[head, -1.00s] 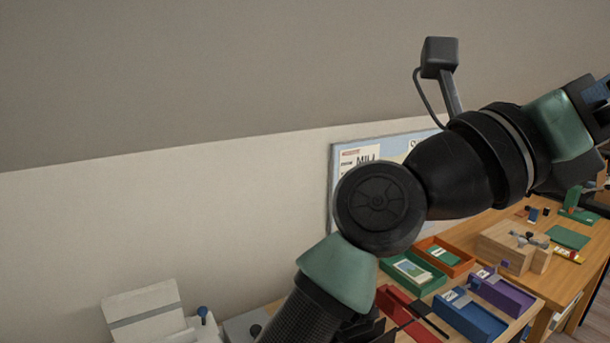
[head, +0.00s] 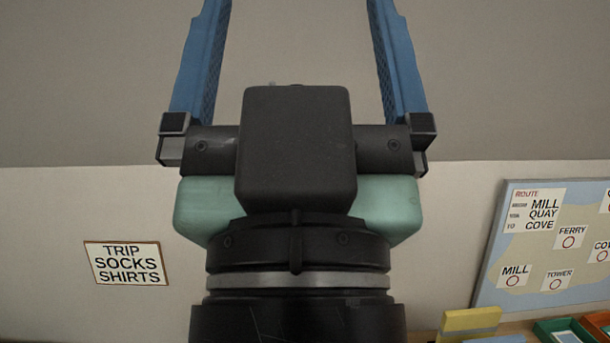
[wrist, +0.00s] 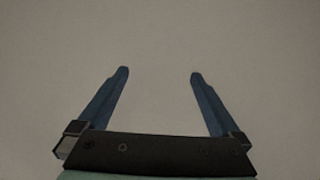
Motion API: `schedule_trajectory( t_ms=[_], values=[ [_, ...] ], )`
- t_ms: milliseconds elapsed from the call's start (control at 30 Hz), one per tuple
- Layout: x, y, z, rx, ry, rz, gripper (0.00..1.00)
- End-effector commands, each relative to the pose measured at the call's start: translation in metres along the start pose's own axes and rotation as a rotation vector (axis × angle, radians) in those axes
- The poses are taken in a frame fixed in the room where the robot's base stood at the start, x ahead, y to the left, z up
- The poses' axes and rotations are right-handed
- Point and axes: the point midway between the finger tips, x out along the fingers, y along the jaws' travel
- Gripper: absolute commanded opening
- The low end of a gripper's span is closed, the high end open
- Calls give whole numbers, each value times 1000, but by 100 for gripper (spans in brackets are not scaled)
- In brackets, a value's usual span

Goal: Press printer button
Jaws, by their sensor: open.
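My gripper (head: 298,15) is raised in the middle of the head view, its two blue fingers spread wide and pointing up. Their tips run up to the picture's top edge. The wrist view also shows my gripper (wrist: 159,74), with nothing between the fingers and only a plain blank surface beyond them. No printer and no button show in either view now.
A sign reading TRIP SOCKS SHIRTS (head: 125,263) is on the wall at left. A route board (head: 552,262) hangs at right. Below it are a yellow object (head: 468,320), a green tray (head: 548,328) and part of an orange tray (head: 598,320).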

Motion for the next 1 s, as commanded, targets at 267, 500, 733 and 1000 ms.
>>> schedule_trajectory(
  t_ms=[267, 500, 733, 1000],
  values=[
    [0, 0, 0, 3, 2, 0, 62],
    [1, 0, 0, 4, 3, -1, 19],
    [1, 0, 0, 5, 3, 0, 0],
    [1, 0, 0, 5, 3, -1, 0]
  ],
)
